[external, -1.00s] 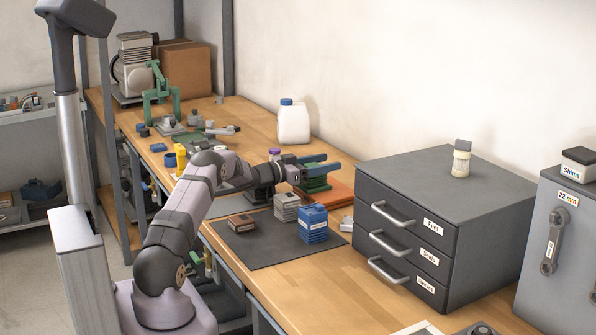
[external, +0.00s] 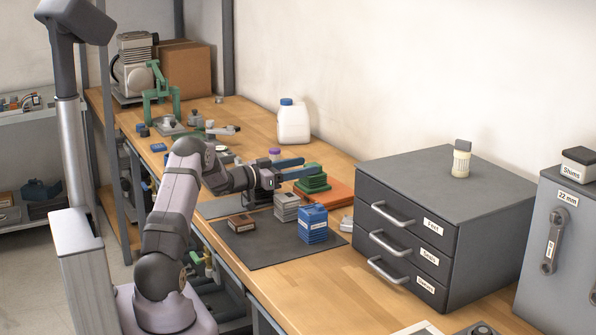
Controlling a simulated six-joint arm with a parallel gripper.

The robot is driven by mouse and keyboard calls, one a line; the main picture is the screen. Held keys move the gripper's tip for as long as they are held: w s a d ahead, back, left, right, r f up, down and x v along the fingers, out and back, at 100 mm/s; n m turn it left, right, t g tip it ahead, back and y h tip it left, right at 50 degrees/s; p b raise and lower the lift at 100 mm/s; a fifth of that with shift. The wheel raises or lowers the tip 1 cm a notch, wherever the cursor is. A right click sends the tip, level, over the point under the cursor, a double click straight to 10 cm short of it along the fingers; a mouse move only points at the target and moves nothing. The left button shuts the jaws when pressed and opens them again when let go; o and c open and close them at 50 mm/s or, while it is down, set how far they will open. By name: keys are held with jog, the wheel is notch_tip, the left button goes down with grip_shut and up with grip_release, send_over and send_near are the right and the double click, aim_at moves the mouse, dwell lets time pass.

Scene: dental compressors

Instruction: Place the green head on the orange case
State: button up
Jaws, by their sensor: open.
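The green head (external: 314,185) is a stepped green block. It appears to rest on the left part of the flat orange case (external: 338,193), though the contact line is partly hidden. My gripper (external: 309,166) has two blue fingers and is just left of the green head, level with its upper part. Its fingers are apart and hold nothing. The near finger overlaps the head's left upper edge in the picture; I cannot tell whether it touches.
A dark mat (external: 265,241) in front carries a grey block stack (external: 286,207), a blue stack (external: 313,226) and a brown block (external: 241,223). A dark drawer cabinet (external: 450,215) stands right. A white jug (external: 293,122) stands behind. The wooden bench front is clear.

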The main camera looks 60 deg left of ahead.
jog(key=shift+s, duration=2.05)
